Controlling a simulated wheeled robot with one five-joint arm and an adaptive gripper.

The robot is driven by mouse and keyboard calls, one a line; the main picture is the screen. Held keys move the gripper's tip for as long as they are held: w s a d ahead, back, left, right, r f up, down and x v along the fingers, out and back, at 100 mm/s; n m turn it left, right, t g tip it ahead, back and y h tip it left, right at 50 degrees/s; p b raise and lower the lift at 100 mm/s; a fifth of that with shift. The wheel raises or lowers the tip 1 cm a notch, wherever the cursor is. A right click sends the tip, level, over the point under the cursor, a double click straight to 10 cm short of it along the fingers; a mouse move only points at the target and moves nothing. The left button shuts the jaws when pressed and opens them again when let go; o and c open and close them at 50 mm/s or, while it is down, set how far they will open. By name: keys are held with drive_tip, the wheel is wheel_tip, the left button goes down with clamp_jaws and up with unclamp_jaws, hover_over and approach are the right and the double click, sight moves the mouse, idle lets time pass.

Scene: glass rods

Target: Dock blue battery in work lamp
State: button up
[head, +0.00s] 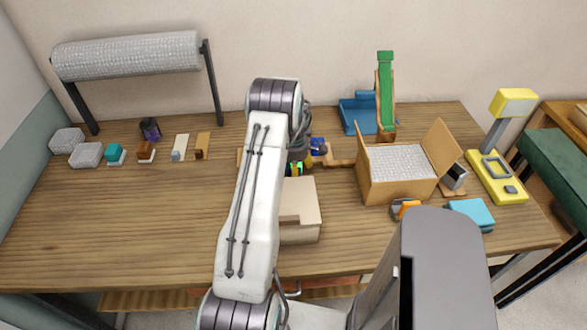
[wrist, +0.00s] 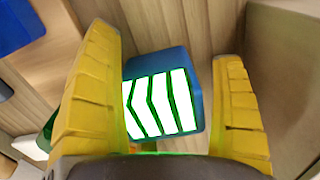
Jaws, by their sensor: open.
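The work lamp (head: 497,178) stands at the right end of the table, with a yellow base, a grey post and a yellow head. My gripper (head: 300,160) is low over the middle of the table, partly hidden behind my arm. In the wrist view, its yellow fingers (wrist: 165,60) are open on either side of a blue block with a white and green striped face, which looks like the blue battery (wrist: 150,65). The block lies close between the fingers; I cannot tell whether they touch it. In the head view it is mostly hidden.
A beige box (head: 299,205) stands just in front of my gripper. An open carton (head: 398,185) stands between it and the lamp, with a teal block (head: 471,213) nearby. A blue bin (head: 358,113) is behind. The left front of the table is clear.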

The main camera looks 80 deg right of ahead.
drive_tip(key=shift+f, duration=0.2)
drive_tip(key=c, duration=1.5)
drive_tip(key=shift+r, duration=0.1)
